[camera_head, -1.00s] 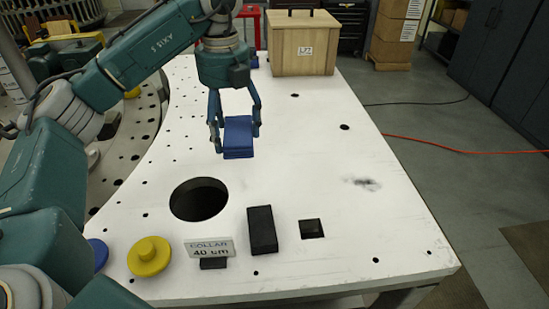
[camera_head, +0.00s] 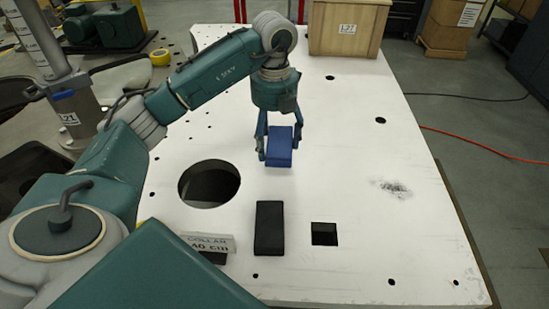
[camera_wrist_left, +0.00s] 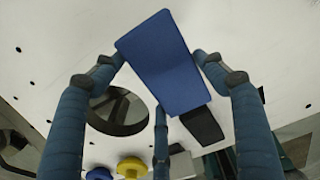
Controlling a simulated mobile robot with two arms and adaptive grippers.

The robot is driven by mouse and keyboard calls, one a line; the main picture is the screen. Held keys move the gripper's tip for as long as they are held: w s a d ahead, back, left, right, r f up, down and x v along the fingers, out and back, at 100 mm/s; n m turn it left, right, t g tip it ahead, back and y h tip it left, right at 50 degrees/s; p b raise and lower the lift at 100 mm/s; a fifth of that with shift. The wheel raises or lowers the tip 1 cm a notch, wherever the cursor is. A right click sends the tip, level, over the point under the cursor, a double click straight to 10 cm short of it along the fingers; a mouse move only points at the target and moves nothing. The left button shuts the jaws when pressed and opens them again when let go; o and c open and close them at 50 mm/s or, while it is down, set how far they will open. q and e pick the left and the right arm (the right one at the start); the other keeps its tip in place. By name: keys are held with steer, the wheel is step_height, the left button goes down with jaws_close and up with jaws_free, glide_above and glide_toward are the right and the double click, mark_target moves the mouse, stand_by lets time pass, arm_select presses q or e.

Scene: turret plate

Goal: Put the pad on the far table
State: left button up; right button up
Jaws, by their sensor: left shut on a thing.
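My left gripper (camera_head: 279,148) is shut on the blue pad (camera_head: 280,154) and holds it over the white table (camera_head: 340,120), beyond the black block. In the left wrist view, the blue pad (camera_wrist_left: 165,62) is a flat slab between the fingers (camera_wrist_left: 160,85). Whether its underside touches the table is hard to tell. My right gripper is not in view.
A round hole (camera_head: 209,184), a black block (camera_head: 269,228), a square hole (camera_head: 324,233) and a small sign (camera_head: 207,241) are on the near part of the table. A wooden box (camera_head: 346,27) stands at the far end. The right side is mostly clear.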

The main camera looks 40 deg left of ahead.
arm_select(q)
step_height(320, 180, down, 2)
steer(key=shift+s, duration=0.15)
step_height(320, 180, down, 4)
steer(key=shift+r+p, duration=0.2)
steer(key=shift+p, duration=0.45)
steer(key=shift+f, duration=0.35)
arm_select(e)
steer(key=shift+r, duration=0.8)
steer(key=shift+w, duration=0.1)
arm_select(q)
steer(key=o, duration=0.7)
steer(key=shift+f, duration=0.15)
steer(key=shift+c, duration=0.2)
steer(key=o, duration=0.4)
steer(key=shift+o, duration=0.2)
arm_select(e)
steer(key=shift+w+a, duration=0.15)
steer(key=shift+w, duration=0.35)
